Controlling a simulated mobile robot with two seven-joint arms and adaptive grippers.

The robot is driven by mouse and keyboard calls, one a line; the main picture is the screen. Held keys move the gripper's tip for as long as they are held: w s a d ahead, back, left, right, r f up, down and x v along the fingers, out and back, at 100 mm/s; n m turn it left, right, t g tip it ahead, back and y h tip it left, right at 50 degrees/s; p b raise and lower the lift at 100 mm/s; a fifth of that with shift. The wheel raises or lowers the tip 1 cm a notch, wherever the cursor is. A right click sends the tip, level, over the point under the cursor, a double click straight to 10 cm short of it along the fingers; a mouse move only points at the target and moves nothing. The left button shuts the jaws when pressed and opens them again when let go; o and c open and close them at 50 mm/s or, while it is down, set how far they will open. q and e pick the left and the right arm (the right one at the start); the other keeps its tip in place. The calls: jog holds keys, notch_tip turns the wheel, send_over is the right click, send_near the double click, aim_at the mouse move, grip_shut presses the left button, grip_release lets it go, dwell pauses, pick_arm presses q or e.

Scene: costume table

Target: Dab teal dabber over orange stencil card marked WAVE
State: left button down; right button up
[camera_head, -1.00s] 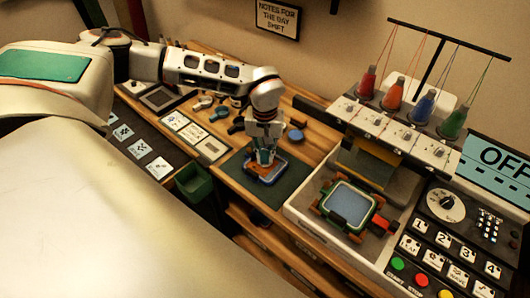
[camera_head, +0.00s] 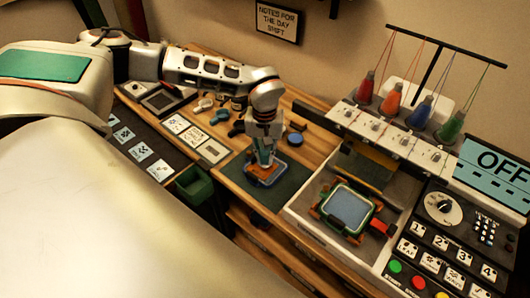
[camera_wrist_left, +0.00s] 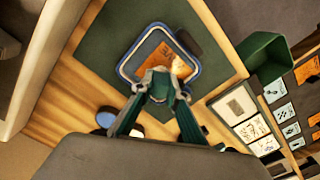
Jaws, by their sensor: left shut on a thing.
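My left gripper (camera_head: 263,147) points down over the dark green mat and is shut on the teal dabber (camera_head: 264,158). The dabber also shows between the fingers in the left wrist view (camera_wrist_left: 160,84). Below it lies the orange stencil card (camera_wrist_left: 161,57), inside a blue-rimmed frame (camera_wrist_left: 124,70) on the mat. In the head view, the card (camera_head: 264,172) is partly hidden by the dabber. I cannot tell whether the dabber's tip touches the card. No marking on the card is legible. My right gripper is not in view.
A dark green bin (camera_head: 194,186) stands at the mat's left. A round blue-topped item (camera_head: 295,138) sits behind the gripper. The embroidery machine (camera_head: 388,137) and its hoop (camera_head: 347,208) are to the right.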

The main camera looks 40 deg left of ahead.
pick_arm(q)
jog(key=shift+r, duration=2.8)
